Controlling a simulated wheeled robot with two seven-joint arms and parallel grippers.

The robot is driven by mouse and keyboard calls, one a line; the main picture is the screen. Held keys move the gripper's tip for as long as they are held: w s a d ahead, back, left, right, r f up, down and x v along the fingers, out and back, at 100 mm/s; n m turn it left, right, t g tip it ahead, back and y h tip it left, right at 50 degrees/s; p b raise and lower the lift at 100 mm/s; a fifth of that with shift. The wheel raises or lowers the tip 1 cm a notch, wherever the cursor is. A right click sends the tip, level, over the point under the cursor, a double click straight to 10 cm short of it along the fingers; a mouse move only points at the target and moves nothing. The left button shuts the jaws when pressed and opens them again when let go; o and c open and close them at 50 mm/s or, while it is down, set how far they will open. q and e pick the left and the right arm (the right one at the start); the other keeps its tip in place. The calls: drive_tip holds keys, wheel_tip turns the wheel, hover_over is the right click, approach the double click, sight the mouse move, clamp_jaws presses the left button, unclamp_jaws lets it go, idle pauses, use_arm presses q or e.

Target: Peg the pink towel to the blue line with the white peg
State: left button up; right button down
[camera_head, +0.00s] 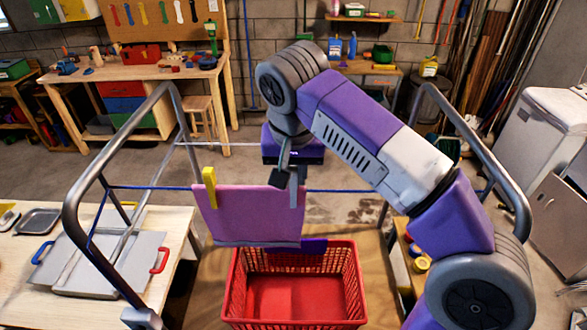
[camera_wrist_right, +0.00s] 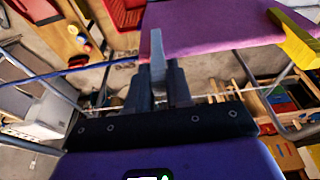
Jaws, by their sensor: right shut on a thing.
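The pink towel (camera_head: 250,218) hangs over the blue line (camera_head: 140,187) above the red basket. A yellow peg (camera_head: 209,187) sits on the towel's top edge near its left corner. My right gripper (camera_head: 287,182) is at the towel's top right corner. In the right wrist view it (camera_wrist_right: 160,88) is shut on the white peg (camera_wrist_right: 157,52), which looks light grey. The peg overlaps the edge of the towel (camera_wrist_right: 205,25) where the blue line (camera_wrist_right: 75,67) meets it. I cannot tell whether the peg grips both. My left gripper is not in view.
A red basket (camera_head: 293,321) stands below the towel. A grey tubular frame (camera_head: 73,205) carries the line, with a second pale line (camera_head: 232,145) behind. A table with flat grey boards (camera_head: 130,262) is at left. A workbench (camera_head: 130,70) stands at the back.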

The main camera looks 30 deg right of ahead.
drive_tip(key=shift+f, duration=0.35)
drive_tip(key=c, duration=0.9)
unclamp_jaws()
drive_tip(key=shift+w, duration=0.1)
drive_tip(key=shift+c, duration=0.2)
drive_tip(key=d+p+v, duration=0.1)
drive_tip(key=p+v, duration=0.1)
drive_tip(key=v, duration=0.5)
drive_tip(key=shift+a+r, duration=0.3)
drive_tip(key=shift+a, duration=0.25)
